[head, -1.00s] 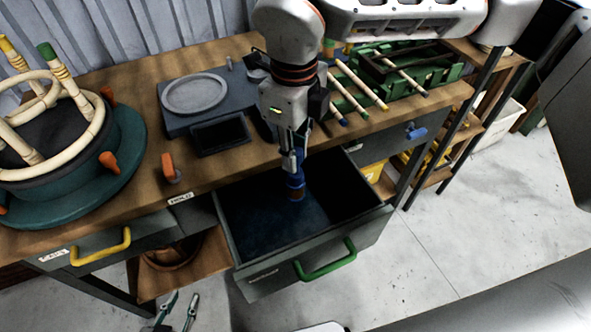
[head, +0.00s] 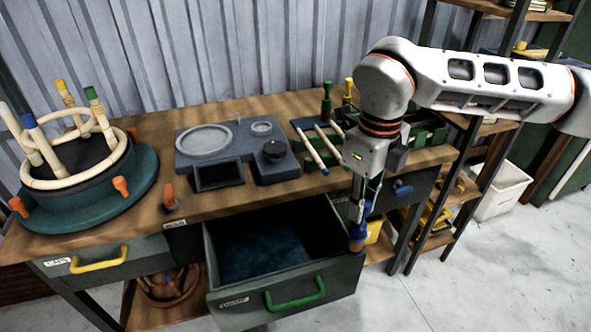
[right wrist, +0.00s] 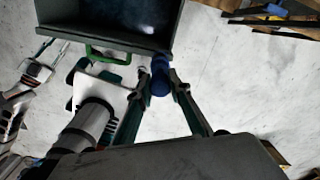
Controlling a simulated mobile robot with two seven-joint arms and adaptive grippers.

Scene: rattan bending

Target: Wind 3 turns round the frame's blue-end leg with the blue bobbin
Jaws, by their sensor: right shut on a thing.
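The rattan frame (head: 75,183) sits on a round teal fixture (head: 130,195) at the left of the bench, its legs standing up. The blue-end leg (head: 43,146) is at its left front, near yellow- and green-tipped legs. My right gripper (head: 359,208) is shut on the blue bobbin (head: 357,236), which hangs upright at the right end of the open drawer. In the right wrist view the bobbin (right wrist: 160,76) is between the fingertips. My left gripper is outside the head view; what seems to be it shows at the left of the wrist view (right wrist: 38,68), too small to read.
The open drawer (head: 335,285) with a green handle juts from the bench. A grey station with round plates (head: 230,155) stands mid-bench. Rattan sticks (head: 315,150) and a green rack (head: 425,132) lie right of it. An orange clamp (head: 169,196) stands at the front edge.

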